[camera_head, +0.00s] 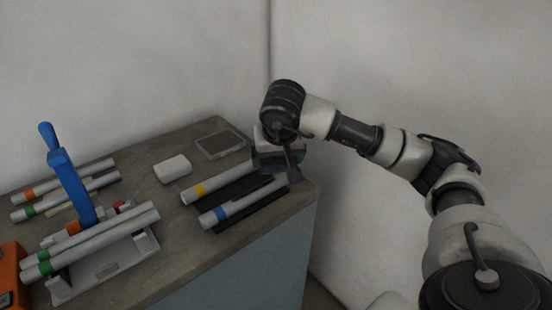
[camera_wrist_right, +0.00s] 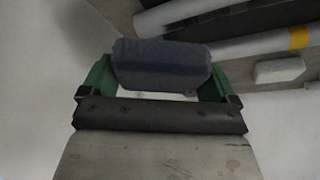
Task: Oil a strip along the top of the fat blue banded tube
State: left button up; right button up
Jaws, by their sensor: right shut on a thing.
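The blue banded tube (camera_head: 240,204) is light grey and lies on a dark rest at the front right of the bench. It also shows at the top of the right wrist view (camera_wrist_right: 172,14). My right gripper (camera_head: 279,158) is at the tube's right end, seen from above. In the wrist view its green fingers (camera_wrist_right: 160,72) are shut on a dark blue-grey pad (camera_wrist_right: 160,62). The pad appears apart from the tube there; the head view does not show the gap clearly. My left gripper is not in view.
A yellow banded tube (camera_head: 217,183) lies behind the blue one. A white block (camera_head: 172,168) and a shallow dark tray (camera_head: 220,144) lie further back. A jig with a blue lever (camera_head: 70,185) and several tubes fill the left. The bench (camera_head: 185,235) is bare in front.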

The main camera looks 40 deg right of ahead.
jog(key=shift+r, duration=0.7)
jog(key=shift+d+r+p, duration=0.15)
jog(key=shift+r+p, duration=0.55)
jog(key=shift+p, duration=0.1)
jog(key=shift+r+p, duration=0.6)
jog(key=shift+r, duration=0.3)
